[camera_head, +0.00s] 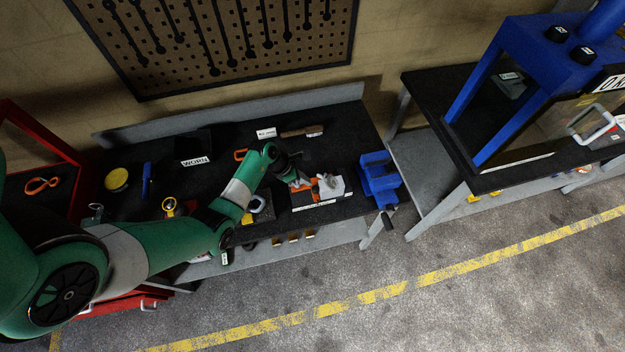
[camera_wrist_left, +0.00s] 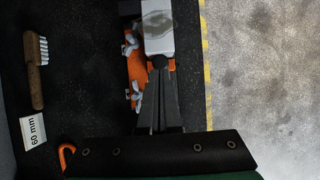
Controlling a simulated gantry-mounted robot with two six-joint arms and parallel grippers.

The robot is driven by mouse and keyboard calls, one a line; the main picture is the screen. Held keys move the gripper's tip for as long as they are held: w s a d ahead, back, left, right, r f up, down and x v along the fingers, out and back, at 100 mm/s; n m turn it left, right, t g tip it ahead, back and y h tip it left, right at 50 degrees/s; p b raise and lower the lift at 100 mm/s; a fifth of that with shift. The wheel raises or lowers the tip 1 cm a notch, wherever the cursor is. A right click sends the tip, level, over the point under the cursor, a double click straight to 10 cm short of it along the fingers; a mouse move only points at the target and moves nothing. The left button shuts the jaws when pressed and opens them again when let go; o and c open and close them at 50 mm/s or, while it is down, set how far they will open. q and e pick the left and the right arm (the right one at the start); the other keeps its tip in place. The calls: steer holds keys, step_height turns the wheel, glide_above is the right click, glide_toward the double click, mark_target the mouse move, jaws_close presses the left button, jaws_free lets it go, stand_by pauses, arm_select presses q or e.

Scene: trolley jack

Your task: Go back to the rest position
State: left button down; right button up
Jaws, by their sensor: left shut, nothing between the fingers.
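My left arm reaches in from the left over the dark workbench. Its gripper (camera_head: 301,182) is over the bench's right part, at the left side of an orange fixture (camera_head: 313,193) with a pale grey block (camera_head: 331,187) on it. In the left wrist view the fingers (camera_wrist_left: 160,64) are together and empty. Their tips are at the near end of the pale block (camera_wrist_left: 158,30); I cannot tell whether they touch it. The orange fixture (camera_wrist_left: 135,70) with grey wing-shaped clamps shows just left of the fingers. My right gripper is not in view.
A blue vise (camera_head: 379,178) stands at the bench's right end. A wooden brush (camera_head: 302,131) lies at the back, also in the wrist view (camera_wrist_left: 35,70). A "WORN" bin (camera_head: 194,150) and a yellow round tin (camera_head: 117,179) are at left. A blue press (camera_head: 560,65) stands on the right table.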

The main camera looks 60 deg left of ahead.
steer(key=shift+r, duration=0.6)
